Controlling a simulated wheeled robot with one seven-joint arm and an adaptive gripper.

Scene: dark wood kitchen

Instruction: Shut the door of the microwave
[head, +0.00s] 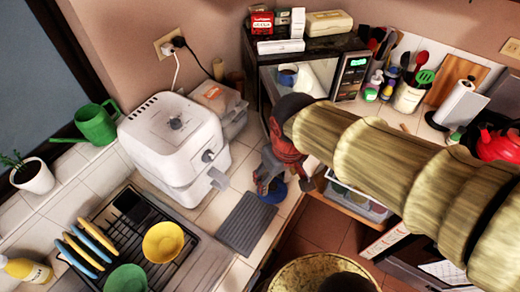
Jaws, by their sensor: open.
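The microwave (310,47) is a black box at the back of the counter, with a lit green display (355,63) on its right. A dark mug (287,75) shows in its bright interior, so the front appears open. A dark strip at its left front edge may be the door seen nearly edge-on; my arm hides much of that area. My gripper (271,182), red and dark, hangs low in front of the microwave's left side, close to a blue item on the counter. It is open. I cannot tell whether it touches the door.
A white air fryer (172,138) stands left of my gripper. A grey ridged mat (246,222) lies in front, beside a dish rack (105,250) with bowls and plates. Boxes sit on the microwave. A utensil holder (408,97) and a red kettle (497,144) stand to the right.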

